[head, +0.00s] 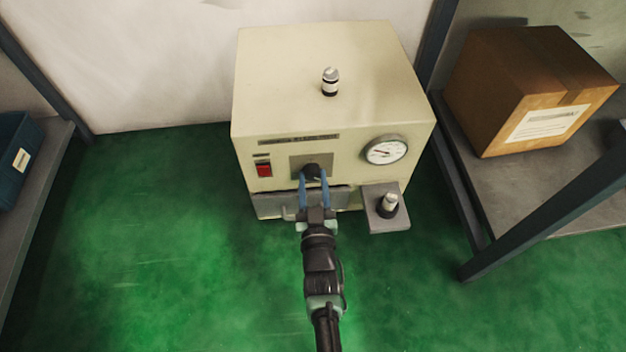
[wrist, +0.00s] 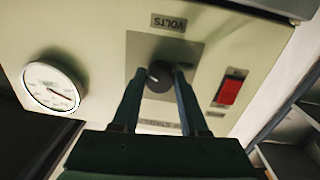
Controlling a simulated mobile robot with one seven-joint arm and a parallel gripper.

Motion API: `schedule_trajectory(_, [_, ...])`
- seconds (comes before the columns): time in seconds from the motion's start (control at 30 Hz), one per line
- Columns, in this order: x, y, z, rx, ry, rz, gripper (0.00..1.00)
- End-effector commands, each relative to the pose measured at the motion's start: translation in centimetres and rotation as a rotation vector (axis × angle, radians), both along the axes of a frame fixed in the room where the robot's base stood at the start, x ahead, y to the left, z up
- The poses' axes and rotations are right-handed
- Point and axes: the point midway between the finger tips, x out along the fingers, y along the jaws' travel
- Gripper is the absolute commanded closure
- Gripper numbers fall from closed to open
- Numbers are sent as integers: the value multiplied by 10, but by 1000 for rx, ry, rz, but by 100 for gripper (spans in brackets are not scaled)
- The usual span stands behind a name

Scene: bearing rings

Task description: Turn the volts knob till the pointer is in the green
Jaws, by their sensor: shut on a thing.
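The volts knob (wrist: 158,78) is a small dark knob on a grey plate on the front of a cream machine (head: 320,85). It also shows in the head view (head: 312,171). A label reading VOLTS (wrist: 169,22) is beside it. My gripper (head: 313,178) has its two blue fingers on either side of the knob, shut on it. The round dial (head: 386,150) is on the machine's front, right of the knob in the head view. Its dark pointer shows in the wrist view dial (wrist: 54,85), but the coloured zones are too small to tell.
A red switch (head: 264,170) sits left of the knob. A small grey shelf (head: 386,218) with a knob-like fitting (head: 388,204) juts out at lower right. Another fitting (head: 330,81) stands on top. A cardboard box (head: 535,85) is on a right-hand shelf. Green floor is clear in front.

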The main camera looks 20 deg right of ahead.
Motion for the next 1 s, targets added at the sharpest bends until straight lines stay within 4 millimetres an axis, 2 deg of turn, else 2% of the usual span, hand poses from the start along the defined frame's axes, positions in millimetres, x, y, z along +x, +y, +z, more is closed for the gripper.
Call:
schedule_trajectory(0.03, [0,0,0,0,0,0,93])
schedule_trajectory(0.07, [0,0,0,0,0,0,99])
schedule_trajectory(0.1, [0,0,0,0,0,0,100])
schedule_trajectory(0.53, [0,0,-1,75,-22,0,100])
schedule_trajectory(1.0, [-1,1,0,452,-130,0,100])
